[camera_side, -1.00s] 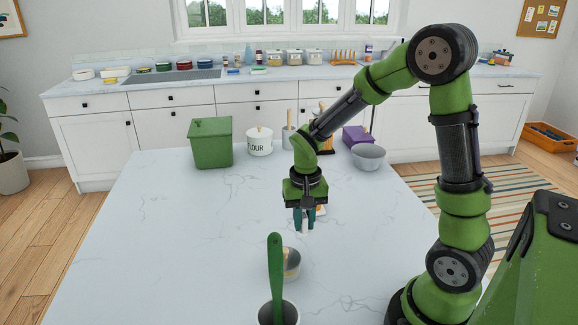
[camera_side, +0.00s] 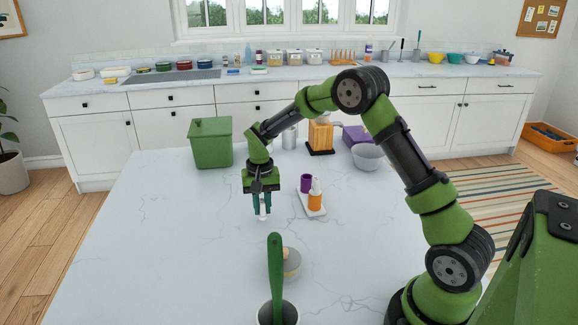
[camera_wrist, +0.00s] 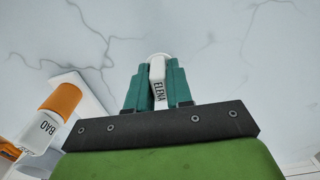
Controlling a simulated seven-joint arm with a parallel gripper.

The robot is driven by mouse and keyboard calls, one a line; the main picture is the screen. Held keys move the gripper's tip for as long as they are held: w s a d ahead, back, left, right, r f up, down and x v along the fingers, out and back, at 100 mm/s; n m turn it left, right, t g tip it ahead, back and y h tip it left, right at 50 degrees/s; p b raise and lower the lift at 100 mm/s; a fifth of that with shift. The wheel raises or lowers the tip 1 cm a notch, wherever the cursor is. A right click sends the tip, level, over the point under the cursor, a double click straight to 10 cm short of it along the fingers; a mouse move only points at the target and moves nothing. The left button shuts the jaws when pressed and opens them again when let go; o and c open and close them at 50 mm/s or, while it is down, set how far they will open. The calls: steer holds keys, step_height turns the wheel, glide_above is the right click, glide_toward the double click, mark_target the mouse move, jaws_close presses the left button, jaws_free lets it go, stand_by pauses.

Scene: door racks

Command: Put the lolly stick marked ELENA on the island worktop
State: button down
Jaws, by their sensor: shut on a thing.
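My gripper (camera_side: 262,206) is shut on the lolly stick marked ELENA (camera_wrist: 158,72), a white piece with dark lettering. Only a pale sliver of it shows between the teal fingers in the side view. In the wrist view the name reads along it, and the fingers cover its sides. It is over the bare marble top of the island worktop (camera_side: 190,235), left of a white holder (camera_side: 313,211). I cannot tell whether its lower end touches the worktop. The holder carries a purple lolly (camera_side: 306,183) and an orange one marked BAO (camera_wrist: 61,101).
A round lidded pot (camera_side: 291,262) and a cup with a green-handled tool (camera_side: 276,275) stand in front. A green bin (camera_side: 211,145), a wooden block (camera_side: 320,134), a purple box (camera_side: 357,137) and a grey bowl (camera_side: 368,157) stand behind. The worktop's left side is clear.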

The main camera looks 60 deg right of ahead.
steer(key=shift+f, duration=0.55)
steer(key=shift+f, duration=0.15)
steer(key=c, duration=1)
jaws_free()
